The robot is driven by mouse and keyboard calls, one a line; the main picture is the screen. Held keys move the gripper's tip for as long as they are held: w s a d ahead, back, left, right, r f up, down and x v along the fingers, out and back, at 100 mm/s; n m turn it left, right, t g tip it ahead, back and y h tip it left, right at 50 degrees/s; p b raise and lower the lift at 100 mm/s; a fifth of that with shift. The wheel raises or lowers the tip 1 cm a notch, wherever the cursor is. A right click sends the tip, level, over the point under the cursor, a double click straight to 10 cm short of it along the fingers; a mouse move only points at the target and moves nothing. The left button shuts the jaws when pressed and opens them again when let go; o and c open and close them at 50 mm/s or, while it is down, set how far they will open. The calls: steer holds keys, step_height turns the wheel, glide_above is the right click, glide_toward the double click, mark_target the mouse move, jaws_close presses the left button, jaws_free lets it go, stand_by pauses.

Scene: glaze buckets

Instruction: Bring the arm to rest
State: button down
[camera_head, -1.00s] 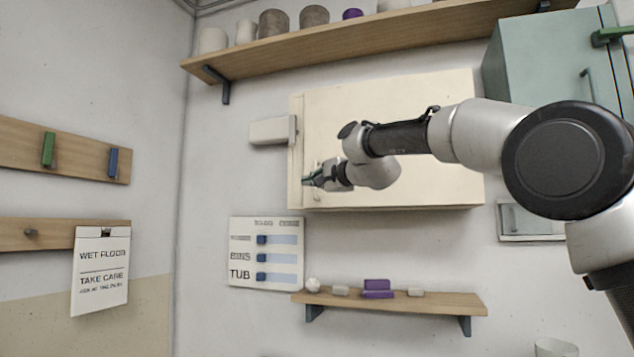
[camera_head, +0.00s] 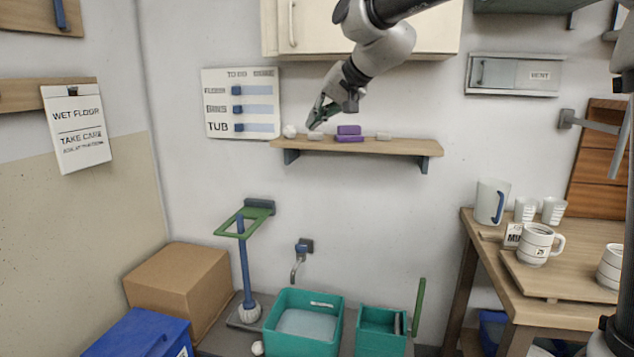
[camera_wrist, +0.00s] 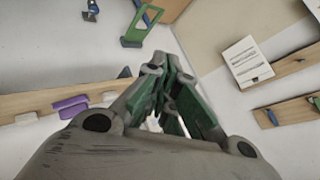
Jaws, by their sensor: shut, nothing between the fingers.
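My gripper (camera_head: 316,121) hangs from my arm at the upper middle of the head view, in front of the left part of the small wall shelf (camera_head: 400,147). Its fingers are closed and hold nothing. In the wrist view the green-padded fingers (camera_wrist: 170,85) come together in the middle. The arm comes in from the top right and points down to the left. It passes in front of the cream wall cabinet (camera_head: 430,30).
The shelf carries purple blocks (camera_head: 349,134), pale pieces and a white ball (camera_head: 289,131). Teal buckets (camera_head: 305,325), a green-framed stand (camera_head: 245,260) and a cardboard box (camera_head: 180,285) stand below. A table (camera_head: 545,305) with mugs is at right.

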steer(key=s+d+f+h, duration=0.2)
steer(key=s+d+f, duration=0.3)
steer(key=s+d, duration=0.6)
steer(key=s+d+f+g+h, duration=0.1)
steer(key=s+d+f, duration=0.4)
steer(key=s+d, duration=0.6)
steer(key=s+d+f+g+h, duration=0.1)
steer(key=s+d+f+h, duration=0.3)
steer(key=s+d, duration=0.8)
steer(key=shift+d+f, duration=1)
steer(key=shift+d, duration=0.3)
steer(key=shift+s, duration=0.1)
